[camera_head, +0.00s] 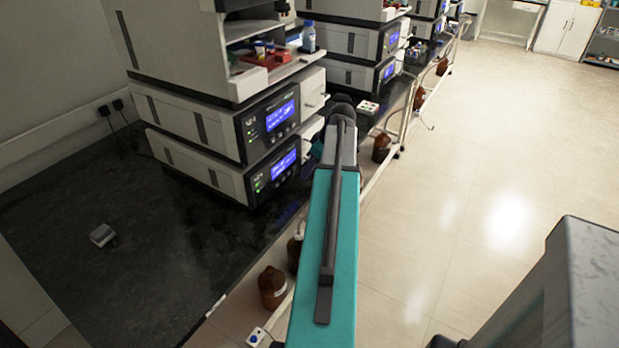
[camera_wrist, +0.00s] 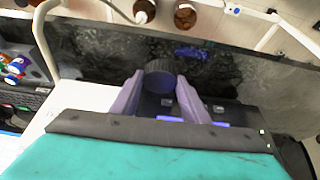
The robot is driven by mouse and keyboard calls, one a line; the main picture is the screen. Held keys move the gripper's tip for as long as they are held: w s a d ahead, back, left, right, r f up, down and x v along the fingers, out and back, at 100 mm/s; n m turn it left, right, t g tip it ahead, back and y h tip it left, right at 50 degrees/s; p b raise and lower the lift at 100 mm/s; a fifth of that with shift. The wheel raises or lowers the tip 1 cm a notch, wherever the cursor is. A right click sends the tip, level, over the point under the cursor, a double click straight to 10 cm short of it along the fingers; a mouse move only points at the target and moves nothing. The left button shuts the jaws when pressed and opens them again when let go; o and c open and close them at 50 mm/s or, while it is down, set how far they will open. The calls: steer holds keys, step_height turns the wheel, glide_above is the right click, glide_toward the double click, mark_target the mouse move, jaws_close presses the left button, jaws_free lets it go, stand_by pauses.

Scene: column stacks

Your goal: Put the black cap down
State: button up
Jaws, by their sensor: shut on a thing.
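In the wrist view, a black ridged round cap (camera_wrist: 160,77) sits between the two purple fingers of my gripper (camera_wrist: 159,86). My gripper is shut on it. A dark bench top (camera_wrist: 95,45) shows beyond the cap; I cannot tell whether the cap touches anything below. In the head view, my teal arm hides the cap and most of my gripper, beside the front of the near instrument stack (camera_head: 215,125).
The near dark bench (camera_head: 150,275) is mostly bare, with a small grey-white block (camera_head: 103,235) on it. Brown bottles (camera_head: 272,285) stand below the bench edge. A blue-capped bottle (camera_head: 308,38) stands on the stack's upper tray. More stacks run behind; open floor (camera_head: 480,210) lies right.

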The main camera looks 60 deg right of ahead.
steer(key=shift+f+p, duration=0.4)
steer(key=shift+f, duration=1.35)
steer(key=shift+f, duration=0.15)
steer(key=o, duration=1)
steer(key=b+v, duration=0.1)
steer(key=v, duration=1.1)
steer(key=shift+s, duration=0.15)
